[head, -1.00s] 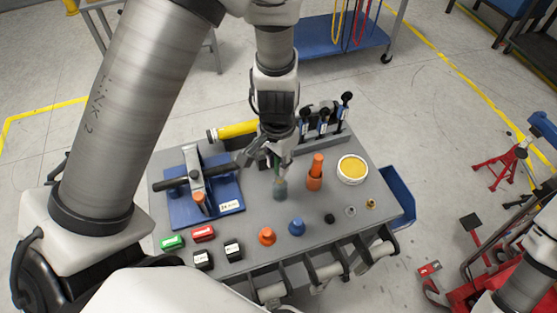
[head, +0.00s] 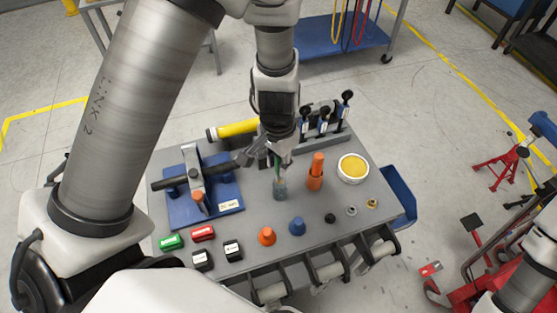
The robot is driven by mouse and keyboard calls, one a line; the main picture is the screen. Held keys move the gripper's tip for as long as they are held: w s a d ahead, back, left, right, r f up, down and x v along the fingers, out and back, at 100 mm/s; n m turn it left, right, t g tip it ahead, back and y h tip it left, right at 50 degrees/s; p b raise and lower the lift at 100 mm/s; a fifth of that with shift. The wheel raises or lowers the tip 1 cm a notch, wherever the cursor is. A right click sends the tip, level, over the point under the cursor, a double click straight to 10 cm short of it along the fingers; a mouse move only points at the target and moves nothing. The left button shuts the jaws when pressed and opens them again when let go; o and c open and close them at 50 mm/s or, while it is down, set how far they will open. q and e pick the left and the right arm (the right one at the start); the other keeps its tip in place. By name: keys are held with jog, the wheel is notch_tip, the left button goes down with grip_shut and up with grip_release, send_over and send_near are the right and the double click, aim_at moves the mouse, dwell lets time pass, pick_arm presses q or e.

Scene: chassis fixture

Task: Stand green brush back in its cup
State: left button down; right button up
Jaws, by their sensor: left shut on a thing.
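My left gripper (head: 278,158) points down over the middle of the grey table top and is shut on the green brush (head: 277,168). Only a short green length of the brush shows below the fingers. The brush's lower end is at the mouth of a small grey-blue translucent cup (head: 280,189). I cannot tell how deep inside it sits. The brush looks close to upright. My right gripper does not show.
An orange bottle (head: 316,172) stands close to the right of the cup. A blue fixture (head: 223,194) with a dark bar is at left. Orange (head: 267,236) and blue (head: 297,226) knobs sit in front. Toggle clamps (head: 323,122) stand behind.

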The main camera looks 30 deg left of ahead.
aim_at(278, 171)
pick_arm(q)
jog(key=shift+f+b, duration=1.6)
jog(key=shift+f, duration=0.25)
jog(key=c, duration=0.8)
grip_release()
jog(key=shift+c, duration=0.2)
jog(key=shift+r, duration=0.15)
notch_tip(278, 171, up, 10)
jog(key=p, duration=0.8)
jog(key=shift+p, duration=0.4)
